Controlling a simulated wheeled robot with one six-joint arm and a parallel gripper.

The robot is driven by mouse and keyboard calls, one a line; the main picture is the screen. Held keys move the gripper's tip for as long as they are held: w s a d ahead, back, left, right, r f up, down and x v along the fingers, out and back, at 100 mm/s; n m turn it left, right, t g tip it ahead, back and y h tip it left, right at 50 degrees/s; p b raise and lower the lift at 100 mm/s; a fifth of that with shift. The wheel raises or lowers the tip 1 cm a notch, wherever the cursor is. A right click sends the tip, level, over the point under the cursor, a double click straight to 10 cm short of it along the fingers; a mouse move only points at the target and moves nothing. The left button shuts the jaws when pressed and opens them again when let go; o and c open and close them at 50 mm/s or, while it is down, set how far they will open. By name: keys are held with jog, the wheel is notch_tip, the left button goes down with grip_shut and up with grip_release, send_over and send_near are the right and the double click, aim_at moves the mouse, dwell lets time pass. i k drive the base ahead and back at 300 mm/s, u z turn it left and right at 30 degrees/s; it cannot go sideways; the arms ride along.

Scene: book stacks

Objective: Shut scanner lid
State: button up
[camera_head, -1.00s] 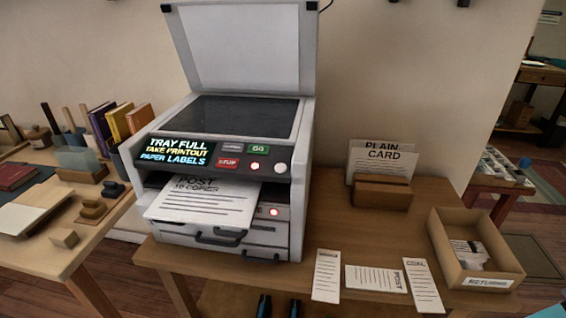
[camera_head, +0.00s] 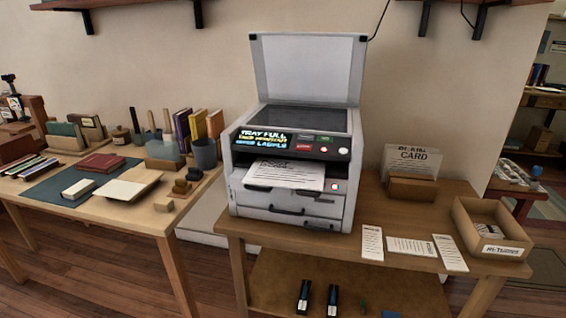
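The scanner (camera_head: 292,207) is a grey-white copier on the wooden table at the centre of the head view. Its lid (camera_head: 308,69) stands open, upright at the back, with its pale underside facing me. The dark glass (camera_head: 303,117) below is bare. The front panel (camera_head: 264,137) is lit with "TRAY FULL" and lines about a printout and labels. A printed sheet (camera_head: 285,175) sticks out of the output slot. A red light shows beside it. My gripper is not in view.
The scanner's table (camera_head: 350,236) also holds a card holder (camera_head: 411,187), several paper slips and a returns box (camera_head: 491,226). A second table (camera_head: 147,219) with books and desk items stands at left. Wall shelves (camera_head: 80,4) hang above. Dark wooden floor shows in front.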

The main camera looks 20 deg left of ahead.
aim_at(298, 67)
jog(key=u, duration=0.85)
jog(key=i, duration=0.25)
